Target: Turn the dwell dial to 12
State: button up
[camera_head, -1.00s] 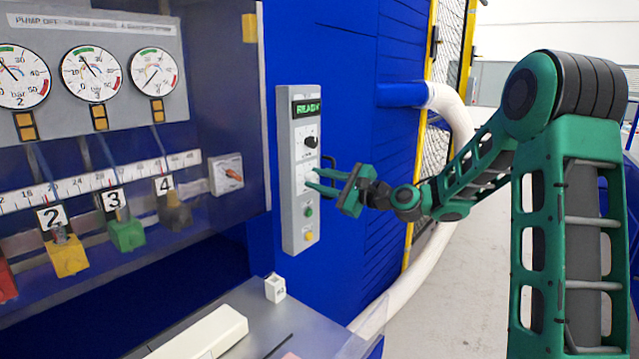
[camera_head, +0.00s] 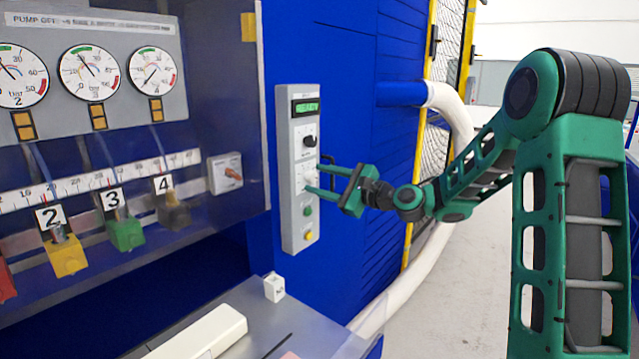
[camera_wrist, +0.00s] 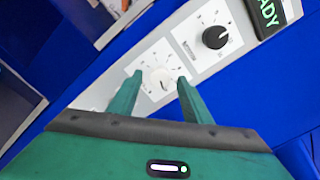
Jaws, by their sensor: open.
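The grey control panel (camera_head: 291,220) stands on the blue wall with a lit green READY display (camera_head: 305,107). Below the display is a black dial (camera_head: 310,141), also in the wrist view (camera_wrist: 215,37). Beneath it is a white dial (camera_wrist: 160,82) with a ring of marks. The labels and numbers are too small to read, so I cannot tell which dial is dwell. My gripper (camera_head: 314,179) is open and points at the panel. In the wrist view its fingertips lie on either side of the white dial; I cannot tell whether they touch it.
A green button (camera_head: 308,211) and a yellow button (camera_head: 309,235) sit lower on the panel. A black handle (camera_head: 329,168) is just right of it. A clear-fronted cabinet with gauges (camera_head: 90,72) stands left. A small white block (camera_head: 274,288) rests on the grey bench below.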

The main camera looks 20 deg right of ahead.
jog(key=v, duration=1)
jog(key=shift+d, duration=0.15)
jog(key=s+d+f+n+g+h, duration=0.2)
jog(key=s+f+n+g+h, duration=0.55)
jog(key=s+f, duration=0.6)
jog(key=s+d+n+g+h, duration=0.1)
jog(key=s+d+n+g, duration=0.2)
jog(key=s, duration=1.1)
jog(key=s+d+f+n+g+h, duration=0.1)
jog(key=s+d, duration=0.5)
jog(key=s, duration=0.8)
jog(key=n+g+h, duration=0.1)
jog(key=n+g, duration=0.1)
jog(key=g, duration=0.1)
jog(key=shift+f, duration=0.2)
